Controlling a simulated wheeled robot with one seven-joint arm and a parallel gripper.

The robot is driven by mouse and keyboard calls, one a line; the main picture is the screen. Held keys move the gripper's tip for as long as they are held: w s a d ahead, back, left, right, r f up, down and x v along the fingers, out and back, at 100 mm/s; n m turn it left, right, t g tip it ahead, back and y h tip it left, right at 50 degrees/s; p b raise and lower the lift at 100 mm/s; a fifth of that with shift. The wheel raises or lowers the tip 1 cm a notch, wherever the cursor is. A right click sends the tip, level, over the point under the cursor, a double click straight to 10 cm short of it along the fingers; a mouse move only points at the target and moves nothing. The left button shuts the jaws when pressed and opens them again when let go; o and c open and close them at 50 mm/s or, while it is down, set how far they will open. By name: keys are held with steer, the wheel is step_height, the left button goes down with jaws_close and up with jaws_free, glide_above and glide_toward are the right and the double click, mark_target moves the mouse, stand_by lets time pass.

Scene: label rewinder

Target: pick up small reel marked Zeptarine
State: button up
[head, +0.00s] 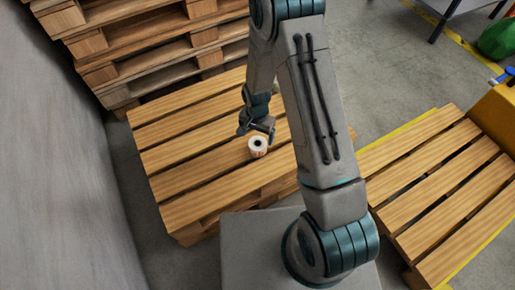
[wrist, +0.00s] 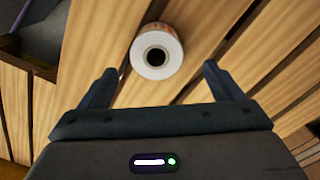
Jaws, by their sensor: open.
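A small white reel (head: 258,146) with a dark core stands on the slats of a wooden pallet (head: 190,170) in the head view. In the wrist view the reel (wrist: 157,52) shows its open core and a strip of orange print on its side; the print is too small to read. My gripper (wrist: 158,80) is open and empty. Its two fingers are apart, one to the left and one to the right of the reel, and the reel sits just beyond their tips. In the head view my gripper (head: 258,130) is right beside the reel.
A stack of pallets (head: 140,45) stands behind at the upper left. Another pallet (head: 430,190) lies at the right, with yellow floor lines by it. A grey wall-like surface (head: 50,150) runs along the left. The pallet around the reel is clear.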

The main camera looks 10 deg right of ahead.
mark_target(258, 144)
step_height(258, 144, down, 8)
steer(key=b, duration=0.3)
steer(key=shift+s+d+r, duration=0.15)
steer(key=shift+r, duration=0.15)
steer(key=c, duration=1.2)
steer(key=shift+o, duration=0.2)
steer(key=shift+r, duration=0.1)
